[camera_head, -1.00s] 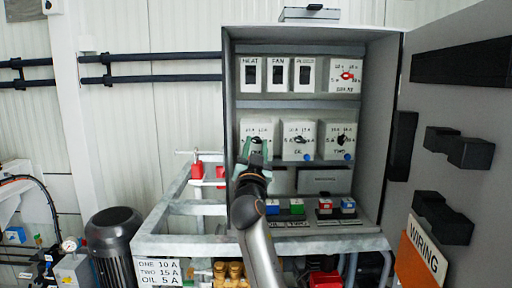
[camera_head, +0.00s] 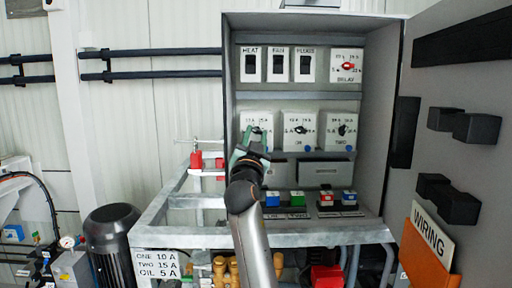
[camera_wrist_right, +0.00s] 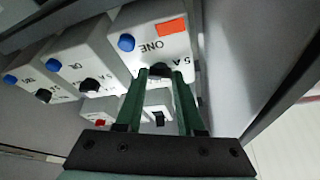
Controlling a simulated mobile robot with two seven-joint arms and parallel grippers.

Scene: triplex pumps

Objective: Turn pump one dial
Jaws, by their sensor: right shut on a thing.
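The pump one dial box (camera_head: 247,118), marked ONE in the wrist view (camera_wrist_right: 160,45), is the leftmost of the white dial boxes on the cabinet's middle shelf. My right gripper (camera_head: 251,138) is at its front and covers much of its face in the head view. In the wrist view, the green fingers of my right gripper (camera_wrist_right: 161,72) are shut on the dark dial knob (camera_wrist_right: 160,70). The dial's exact setting is hidden by the fingers. A placard (camera_head: 157,264) at lower left reads ONE 10 A, TWO 15 A, OIL 5 A. My left gripper is not in view.
The OIL box (camera_head: 299,142) and TWO box (camera_head: 333,140) stand to the right of it. A delay box with a red knob (camera_head: 348,66) and several switches are above. Coloured buttons (camera_head: 297,199) sit below. The open cabinet door (camera_head: 445,100) bounds the right side.

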